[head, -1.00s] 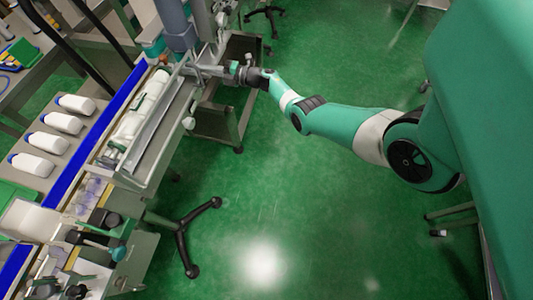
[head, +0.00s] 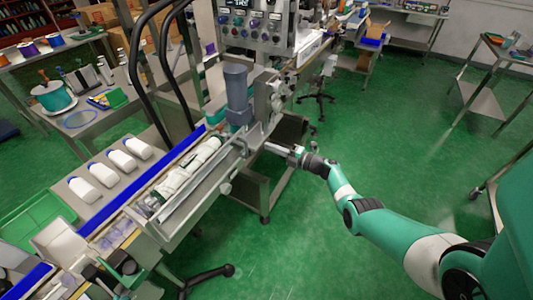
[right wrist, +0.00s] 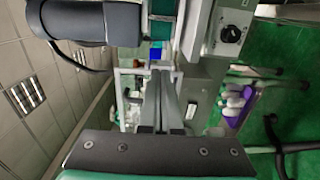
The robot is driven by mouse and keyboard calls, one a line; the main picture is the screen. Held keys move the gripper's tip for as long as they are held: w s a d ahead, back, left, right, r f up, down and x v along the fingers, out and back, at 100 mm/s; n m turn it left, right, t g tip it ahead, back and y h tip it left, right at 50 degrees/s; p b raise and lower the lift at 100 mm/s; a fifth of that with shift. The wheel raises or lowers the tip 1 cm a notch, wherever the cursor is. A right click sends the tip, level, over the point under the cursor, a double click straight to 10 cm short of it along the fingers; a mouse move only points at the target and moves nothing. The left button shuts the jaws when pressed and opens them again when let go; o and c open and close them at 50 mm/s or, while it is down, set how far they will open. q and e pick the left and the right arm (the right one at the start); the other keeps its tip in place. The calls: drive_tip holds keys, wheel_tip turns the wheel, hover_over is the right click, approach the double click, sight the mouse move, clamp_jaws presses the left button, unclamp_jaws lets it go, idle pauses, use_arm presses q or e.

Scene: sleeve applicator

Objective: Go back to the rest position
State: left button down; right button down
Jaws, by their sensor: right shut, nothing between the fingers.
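My right arm comes in from the right in the head view, and its gripper (head: 283,151) points left toward the machine, beside the conveyor's near side. In the right wrist view its two fingers (right wrist: 161,85) are together with nothing between them. The sleeve applicator machine (head: 238,100) stands just left of and beyond the gripper. I cannot tell from the head view how close the fingertips are to its frame. My left gripper does not show.
White bottles (head: 122,160) lie on a side table left of the blue-edged conveyor (head: 120,185). A green tray (head: 38,222) is at the left. A control panel (head: 262,28) is at the back. The green floor (head: 330,255) right of the machine is largely open.

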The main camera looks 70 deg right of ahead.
drive_tip(key=s+d+b, duration=0.1)
drive_tip(key=s+d, duration=0.3)
drive_tip(key=shift+s+d+r, duration=0.15)
drive_tip(key=shift+s, duration=0.1)
